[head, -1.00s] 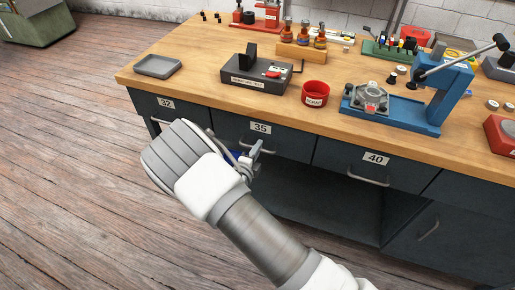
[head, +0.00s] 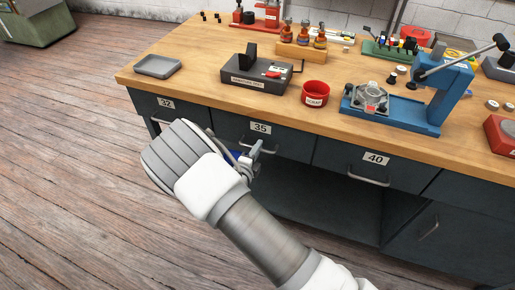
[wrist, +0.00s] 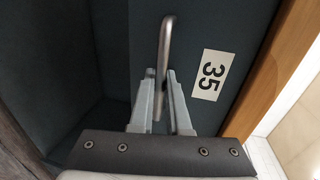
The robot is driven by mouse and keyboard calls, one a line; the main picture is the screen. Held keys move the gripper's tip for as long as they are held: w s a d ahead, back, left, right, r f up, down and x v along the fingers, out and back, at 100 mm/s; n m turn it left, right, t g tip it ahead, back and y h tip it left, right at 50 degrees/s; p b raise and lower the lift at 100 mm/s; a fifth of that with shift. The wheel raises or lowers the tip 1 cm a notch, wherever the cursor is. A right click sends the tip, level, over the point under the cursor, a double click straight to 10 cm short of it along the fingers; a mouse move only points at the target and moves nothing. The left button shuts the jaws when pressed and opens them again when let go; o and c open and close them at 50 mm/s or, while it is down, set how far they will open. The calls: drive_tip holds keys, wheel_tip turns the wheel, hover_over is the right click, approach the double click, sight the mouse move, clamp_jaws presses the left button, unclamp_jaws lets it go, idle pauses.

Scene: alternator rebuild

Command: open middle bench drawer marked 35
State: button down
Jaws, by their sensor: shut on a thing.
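The middle drawer marked 35 (head: 290,143) is in the bench front, between the drawers marked 32 and 40. Its front looks flush with its neighbours. In the wrist view the drawer front (wrist: 205,30) fills the middle, with the white 35 label (wrist: 211,74) turned sideways. My gripper (head: 256,150) is at this drawer, just below its label, and my arm hides part of the front. In the wrist view my gripper (wrist: 164,85) has its two fingers on either side of the metal bar handle (wrist: 166,45), shut on it.
The drawer marked 32 (head: 170,112) is to the left and the drawer marked 40 (head: 370,170) to the right. An open dark space lies below. On the wooden bench top (head: 200,88) stand a grey tray (head: 157,66), a tester box (head: 257,75), a red cup (head: 315,93) and a blue press (head: 420,115).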

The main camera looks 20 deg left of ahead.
drive_tip(key=f+p+v, duration=0.2)
drive_tip(key=f+v, duration=0.1)
drive_tip(key=v, duration=1.1)
drive_tip(key=s+f+p+v, duration=0.1)
drive_tip(key=f+p+v, duration=0.1)
drive_tip(key=v, duration=1.2)
drive_tip(key=shift+a+f, duration=0.25)
drive_tip(key=shift+f, duration=0.05)
drive_tip(key=c, duration=0.9)
unclamp_jaws()
drive_tip(key=shift+s, duration=0.2)
